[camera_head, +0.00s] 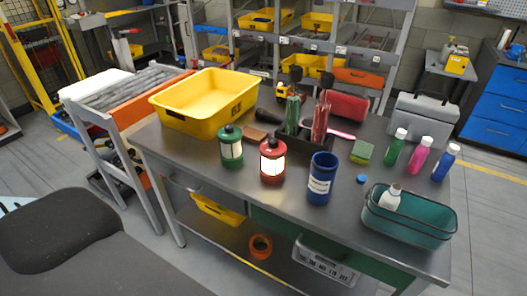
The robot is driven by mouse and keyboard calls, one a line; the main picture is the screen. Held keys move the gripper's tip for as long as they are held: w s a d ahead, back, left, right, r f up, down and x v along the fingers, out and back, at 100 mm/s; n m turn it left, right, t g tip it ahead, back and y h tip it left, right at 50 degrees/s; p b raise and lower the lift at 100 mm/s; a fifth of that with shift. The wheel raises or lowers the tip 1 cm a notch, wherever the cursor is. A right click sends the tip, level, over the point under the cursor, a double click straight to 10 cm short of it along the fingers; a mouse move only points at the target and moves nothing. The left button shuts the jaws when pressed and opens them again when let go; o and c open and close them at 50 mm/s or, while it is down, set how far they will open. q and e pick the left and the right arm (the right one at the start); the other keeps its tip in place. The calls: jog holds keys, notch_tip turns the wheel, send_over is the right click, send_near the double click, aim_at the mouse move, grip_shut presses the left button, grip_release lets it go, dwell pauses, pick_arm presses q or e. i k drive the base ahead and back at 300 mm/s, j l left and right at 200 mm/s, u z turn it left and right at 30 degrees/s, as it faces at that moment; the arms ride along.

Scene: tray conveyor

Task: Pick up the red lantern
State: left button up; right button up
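The red lantern (272,161) stands upright on the grey metal table, near the middle of its front half. Its light panel glows white. A green lantern (230,146) stands just left of it, a little farther back. A blue cup-like container (320,179) stands to its right, a little nearer the front edge. No gripper shows in the head view, and nothing covers the red lantern.
A yellow bin (206,103) fills the table's back left. A dark holder with upright tools (318,118) stands behind the lanterns. A teal basket (408,222) holding a white bottle is at the right front. Several bottles (418,155) stand behind it. A black chair (62,228) is at the left front.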

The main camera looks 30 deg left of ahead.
aim_at(272, 168)
jog(key=i+j, duration=0.1)
jog(key=j, duration=0.9)
jog(key=i+j, duration=0.15)
jog(key=j, duration=0.4)
jog(key=k, duration=0.3)
jog(key=i, duration=0.3)
